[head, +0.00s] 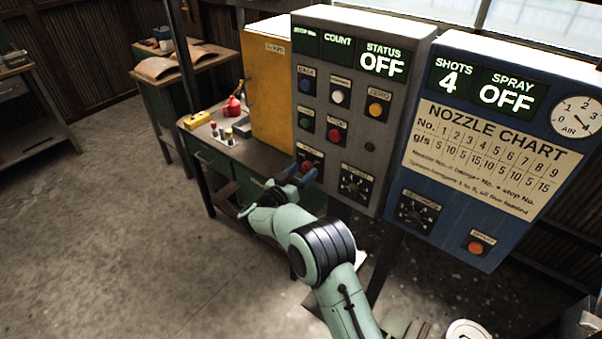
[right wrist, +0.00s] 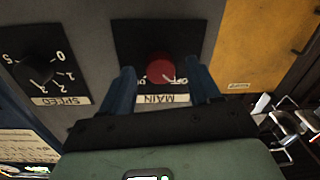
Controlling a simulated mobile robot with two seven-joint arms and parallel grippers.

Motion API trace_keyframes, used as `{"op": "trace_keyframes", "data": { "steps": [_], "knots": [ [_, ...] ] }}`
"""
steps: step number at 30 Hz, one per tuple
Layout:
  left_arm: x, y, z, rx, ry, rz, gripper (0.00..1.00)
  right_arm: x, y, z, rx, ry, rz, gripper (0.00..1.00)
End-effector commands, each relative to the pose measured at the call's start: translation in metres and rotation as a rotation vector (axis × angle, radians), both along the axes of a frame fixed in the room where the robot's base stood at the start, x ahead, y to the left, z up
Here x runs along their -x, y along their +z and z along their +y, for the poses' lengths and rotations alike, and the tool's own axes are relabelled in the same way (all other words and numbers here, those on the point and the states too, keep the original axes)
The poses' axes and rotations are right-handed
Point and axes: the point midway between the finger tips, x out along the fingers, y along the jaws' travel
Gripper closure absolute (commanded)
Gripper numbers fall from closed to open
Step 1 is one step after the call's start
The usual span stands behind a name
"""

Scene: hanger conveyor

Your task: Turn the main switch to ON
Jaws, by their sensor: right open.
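The main switch (right wrist: 160,70) is a red round knob on a black plate labelled MAIN, low on the grey control panel (head: 360,125). In the head view the knob (head: 308,166) is partly covered by my right gripper (head: 297,174). In the right wrist view the gripper (right wrist: 165,88) is open, one blue finger on each side of the knob. I cannot tell whether the fingers touch it. The panel's status display (head: 382,60) reads OFF. My left gripper is not in view.
A speed dial (head: 354,184) sits right of the main switch. Several coloured buttons are above it. A blue spray panel (head: 490,150) stands at right, and a yellow cabinet (head: 268,90) at left on a workbench (head: 225,150). The floor at left is clear.

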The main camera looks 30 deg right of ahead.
Motion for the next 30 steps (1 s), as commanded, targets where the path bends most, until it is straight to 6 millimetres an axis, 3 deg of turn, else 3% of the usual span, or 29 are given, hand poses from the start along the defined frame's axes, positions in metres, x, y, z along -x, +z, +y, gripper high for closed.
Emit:
{"op": "trace_keyframes", "data": {
  "steps": [3, 8, 9, 20, 30],
  "knots": [
    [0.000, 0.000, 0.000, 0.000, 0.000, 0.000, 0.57, 0.000, 0.000, 0.000, 0.000, 0.000, 0.000, 0.38],
    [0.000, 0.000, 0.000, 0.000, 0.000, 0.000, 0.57, 0.000, 0.000, 0.000, 0.000, 0.000, 0.000, 0.90],
    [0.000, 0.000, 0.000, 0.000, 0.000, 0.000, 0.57, 0.000, 0.000, 0.000, 0.000, 0.000, 0.001, 0.94],
    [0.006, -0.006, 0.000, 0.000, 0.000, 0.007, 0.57, 0.001, -0.002, 0.000, -0.020, 0.000, -0.046, 0.94],
    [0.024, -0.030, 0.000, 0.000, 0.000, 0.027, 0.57, 0.001, -0.005, 0.001, -0.111, 0.002, -0.267, 0.94]
  ]
}}
